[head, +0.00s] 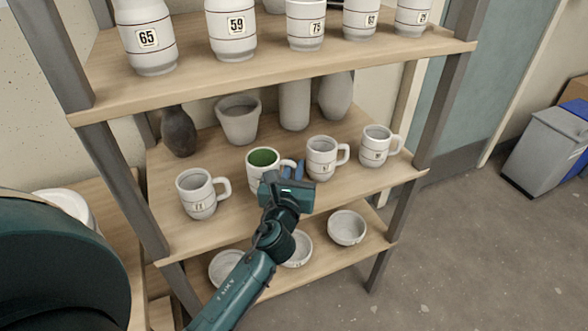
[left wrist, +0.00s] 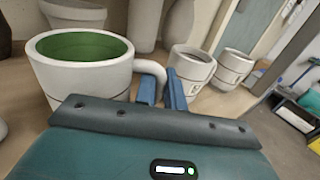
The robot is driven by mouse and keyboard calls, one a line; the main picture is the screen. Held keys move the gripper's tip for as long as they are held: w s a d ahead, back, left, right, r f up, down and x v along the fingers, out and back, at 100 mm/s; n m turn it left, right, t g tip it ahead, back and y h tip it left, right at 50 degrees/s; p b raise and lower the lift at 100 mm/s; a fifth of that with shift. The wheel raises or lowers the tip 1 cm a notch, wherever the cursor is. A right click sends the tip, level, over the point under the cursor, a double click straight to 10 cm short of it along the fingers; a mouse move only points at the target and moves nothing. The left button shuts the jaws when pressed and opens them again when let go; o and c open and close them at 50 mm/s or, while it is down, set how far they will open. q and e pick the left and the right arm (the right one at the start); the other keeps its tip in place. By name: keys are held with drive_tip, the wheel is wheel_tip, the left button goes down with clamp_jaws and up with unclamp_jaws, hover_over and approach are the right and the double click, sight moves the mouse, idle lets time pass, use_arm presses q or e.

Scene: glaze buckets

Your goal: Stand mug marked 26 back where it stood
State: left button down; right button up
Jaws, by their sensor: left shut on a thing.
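A white mug with a green inside (head: 256,172) is upright at the middle shelf, in the row of mugs; its marking is hidden from me. My left gripper (head: 293,170) is at its right side. In the left wrist view the blue fingers (left wrist: 161,90) are shut on the handle of this green-inside mug (left wrist: 85,75). The gripper hides the mug's base, so I cannot tell whether it touches the shelf. My right gripper is not in view.
The middle shelf (head: 225,222) also holds a mug (head: 197,196) to the left and two mugs (head: 321,160) (head: 375,148) to the right. A dark vase (head: 178,132) and a pot (head: 238,120) stand behind. Bowls (head: 347,228) are on the shelf below; the upper shelf (head: 270,72) overhangs.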

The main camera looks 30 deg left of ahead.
use_arm(q)
drive_tip(key=shift+f, duration=0.35)
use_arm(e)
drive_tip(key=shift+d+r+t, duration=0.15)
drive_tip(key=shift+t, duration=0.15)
use_arm(q)
drive_tip(key=shift+f+b, duration=0.6)
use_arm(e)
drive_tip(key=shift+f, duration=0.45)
use_arm(q)
drive_tip(key=c, duration=1.4)
unclamp_jaws()
drive_tip(key=shift+f, duration=0.1)
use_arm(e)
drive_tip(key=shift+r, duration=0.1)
